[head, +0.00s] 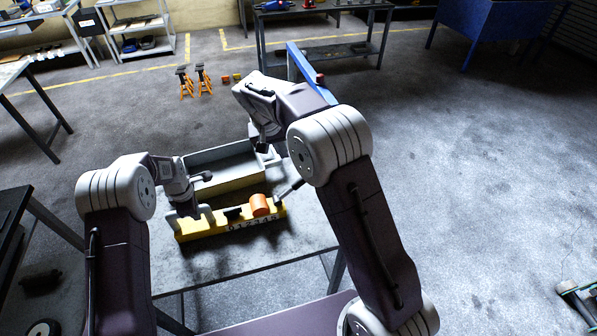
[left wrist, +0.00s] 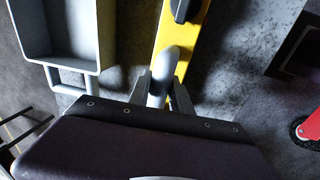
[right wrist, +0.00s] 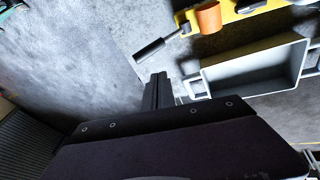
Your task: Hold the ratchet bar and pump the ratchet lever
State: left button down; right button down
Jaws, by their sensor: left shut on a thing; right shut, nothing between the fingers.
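The yellow ratchet bar (head: 228,227), with numbers along its front, lies on a grey table. My left gripper (head: 188,208) is shut on the grey handle at the bar's left end; in the left wrist view the fingers (left wrist: 164,92) sit either side of this rounded grey handle (left wrist: 166,72). An orange drum (head: 260,206) sits on the bar's right part. The ratchet lever (head: 289,189) sticks out from beside it, with a dark grip (right wrist: 155,48). My right gripper (head: 262,147) is shut and empty, apart from the lever; its closed fingers (right wrist: 158,92) show below the grip in the right wrist view.
Orange jack stands (head: 186,84) are on the floor beyond. The table right of the lever looks clear in the right wrist view.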

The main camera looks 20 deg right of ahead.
send_over(299, 181)
jog(key=a, duration=0.3)
notch_tip(299, 181, down, 8)
jog(key=d+f, duration=0.2)
jog(key=f, duration=0.1)
jog(key=shift+w+d+f, duration=0.1)
jog(key=shift+d, duration=0.15)
jog(key=shift+d+f, duration=0.25)
jog(key=shift+f, duration=0.05)
jog(key=shift+d+f+y, duration=0.35)
jog(key=shift+d+y, duration=0.15)
jog(key=d+f+y, duration=0.2)
jog(key=d+f, duration=0.3)
jog(key=f, duration=0.1)
jog(key=shift+d+f, duration=0.2)
jog(key=shift+f, duration=0.15)
